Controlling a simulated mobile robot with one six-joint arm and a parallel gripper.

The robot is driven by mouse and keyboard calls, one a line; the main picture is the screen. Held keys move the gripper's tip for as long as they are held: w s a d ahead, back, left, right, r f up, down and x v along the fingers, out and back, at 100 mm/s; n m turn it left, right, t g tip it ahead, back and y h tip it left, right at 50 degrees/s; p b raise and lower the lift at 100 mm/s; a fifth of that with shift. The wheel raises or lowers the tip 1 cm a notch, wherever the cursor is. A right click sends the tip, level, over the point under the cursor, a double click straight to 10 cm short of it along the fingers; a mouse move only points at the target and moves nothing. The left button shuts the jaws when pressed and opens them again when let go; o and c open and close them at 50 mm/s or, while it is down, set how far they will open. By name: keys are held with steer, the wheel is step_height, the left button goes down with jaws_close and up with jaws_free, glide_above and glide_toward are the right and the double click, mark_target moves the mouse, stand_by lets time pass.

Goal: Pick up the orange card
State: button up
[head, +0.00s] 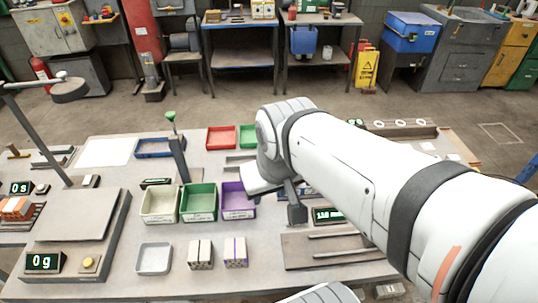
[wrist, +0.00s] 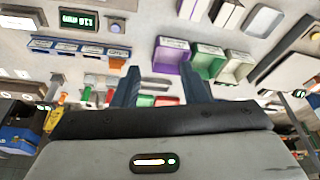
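A small orange piece (wrist: 117,63), which looks like the orange card, shows in the wrist view at the right end of a blue rack (wrist: 78,54) with pale labelled fronts. It lies beyond and left of my left fingertip in that view. In the head view my arm hides the orange piece. My gripper (wrist: 163,76) is open, with its two dark fingers wide apart and nothing between them. In the head view my gripper (head: 291,207) hangs above the table, right of the purple bin.
Purple (head: 238,200), green (head: 199,202) and cream (head: 160,204) bins stand left of my gripper. A digital display (head: 328,215) and a board with rails (head: 340,250) lie to the right. A scale (head: 70,215) stands at left. Red and green trays (head: 221,137) lie behind.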

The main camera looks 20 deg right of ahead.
steer(key=shift+o, duration=0.3)
steer(key=w+d+f+m+g+y+b, duration=0.2)
steer(key=w+d+f+m+b, duration=0.3)
steer(key=w+d+m, duration=0.3)
steer(key=w+f+m, duration=0.1)
steer(key=w+m, duration=0.3)
steer(key=shift+f, duration=0.25)
steer(key=w+d+f+m+y+b, duration=0.2)
steer(key=w+d+f+m+b, duration=0.1)
steer(key=w+d+f+m, duration=0.55)
steer(key=shift+m, duration=0.35)
steer(key=x, duration=0.2)
steer(key=s+x, duration=0.1)
steer(key=x, duration=0.1)
steer(key=d+p+x, duration=0.1)
steer(key=x, duration=0.2)
steer(key=shift+s+a+f, duration=0.1)
steer(key=shift+s+f, duration=0.1)
steer(key=shift+f, duration=0.15)
jaws_close()
